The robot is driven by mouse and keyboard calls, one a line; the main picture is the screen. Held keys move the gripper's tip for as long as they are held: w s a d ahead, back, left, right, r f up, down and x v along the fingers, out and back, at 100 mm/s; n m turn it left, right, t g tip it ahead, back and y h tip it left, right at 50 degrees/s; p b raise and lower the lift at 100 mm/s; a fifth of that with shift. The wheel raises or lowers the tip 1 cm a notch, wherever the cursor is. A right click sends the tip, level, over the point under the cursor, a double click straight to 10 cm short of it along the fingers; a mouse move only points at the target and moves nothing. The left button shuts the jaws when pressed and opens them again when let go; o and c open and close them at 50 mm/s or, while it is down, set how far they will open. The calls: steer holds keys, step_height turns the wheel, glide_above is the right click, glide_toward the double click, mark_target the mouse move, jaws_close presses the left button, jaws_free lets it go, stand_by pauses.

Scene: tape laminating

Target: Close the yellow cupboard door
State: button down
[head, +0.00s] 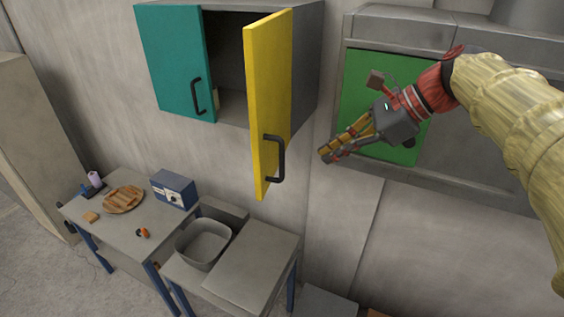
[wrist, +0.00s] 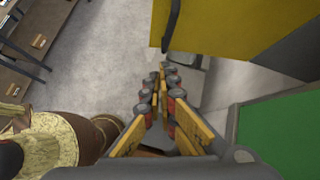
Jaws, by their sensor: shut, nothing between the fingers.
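The yellow cupboard door (head: 268,95) stands open, swung out from the grey wall cupboard (head: 305,70). It has a dark handle (head: 275,158) near its lower free edge. My gripper (head: 324,153) is shut and empty, to the right of the door and apart from it, at about the height of the handle. In the wrist view the yellow door (wrist: 225,25) fills the upper right, and its dark handle (wrist: 172,25) hangs at the door's left part. My gripper's fingertips (wrist: 164,72) are together just below the handle in that view.
A teal door (head: 175,60) covers the cupboard's left part. A green panel (head: 365,80) is on the wall unit behind my arm. Below stand a table (head: 130,235) with a board of food, a box and small things, and a lower counter with a grey basin (head: 203,245).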

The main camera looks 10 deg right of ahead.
mark_target(282, 174)
steer(key=shift+m, duration=0.9)
steer(key=w+a+f, duration=0.1)
steer(key=a+f, duration=0.1)
steer(key=a, duration=0.1)
steer(key=w+a+f+p, duration=0.1)
steer(key=a+f, duration=0.1)
steer(key=a, duration=0.2)
steer(key=a+f, duration=0.2)
steer(key=a, duration=0.1)
steer(key=shift+w+a+f+p, duration=0.15)
steer(key=shift+w+f+p, duration=0.15)
steer(key=shift+w+f, duration=0.1)
steer(key=shift+w+a, duration=0.25)
steer(key=shift+a, duration=0.15)
